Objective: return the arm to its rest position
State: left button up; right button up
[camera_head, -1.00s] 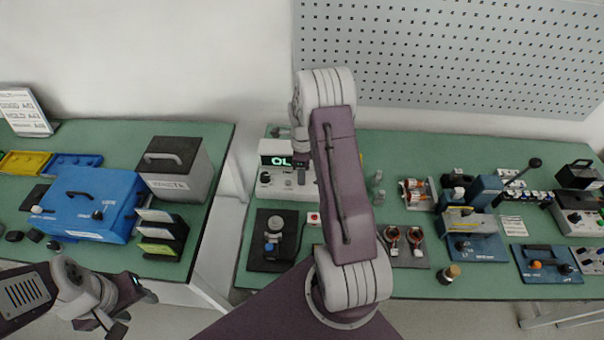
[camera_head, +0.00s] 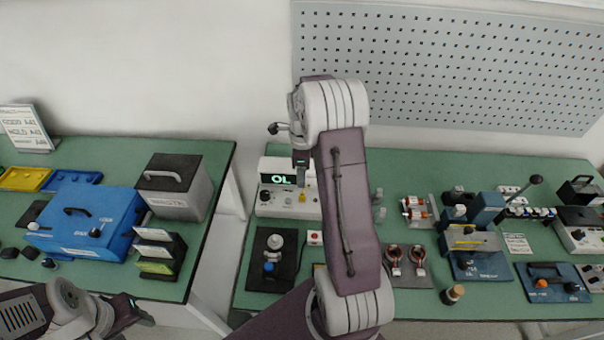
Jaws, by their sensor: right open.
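My right arm stands bent in the middle of the view, with a grey elbow joint at the top and a purple link below. Its right gripper (camera_head: 301,167) shows only in small part as a dark piece left of the link, in front of the meter with the green display (camera_head: 283,179). The link hides most of the gripper; I see nothing held, and the jaws are open. My left arm lies at the bottom left, and its left gripper (camera_head: 138,312) is partly cut off by the lower edge, so its jaws are unclear.
A green bench (camera_head: 400,304) carries a blue press (camera_head: 484,212), copper-wound parts (camera_head: 415,208) and a black mat (camera_head: 262,281). A left green table (camera_head: 120,153) carries a blue box (camera_head: 88,217), a grey case (camera_head: 172,187) and a card rack (camera_head: 160,252). A gap separates the tables.

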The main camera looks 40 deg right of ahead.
dwell(0.3)
jog(key=s+a+r+n+t, duration=0.1)
jog(key=s+a+r+n, duration=0.15)
jog(key=a, duration=0.45)
jog(key=s+a+r+n, duration=0.1)
jog(key=a+r+n, duration=0.25)
jog(key=a, duration=0.35)
jog(key=s+a+f+n, duration=0.2)
jog(key=s+n, duration=0.3)
jog(key=n, duration=0.5)
jog(key=s+a+f+n, duration=0.2)
jog(key=s+n, duration=0.3)
jog(key=n, duration=0.4)
jog(key=shift+s+f+n, duration=0.4)
jog(key=shift+f, duration=0.1)
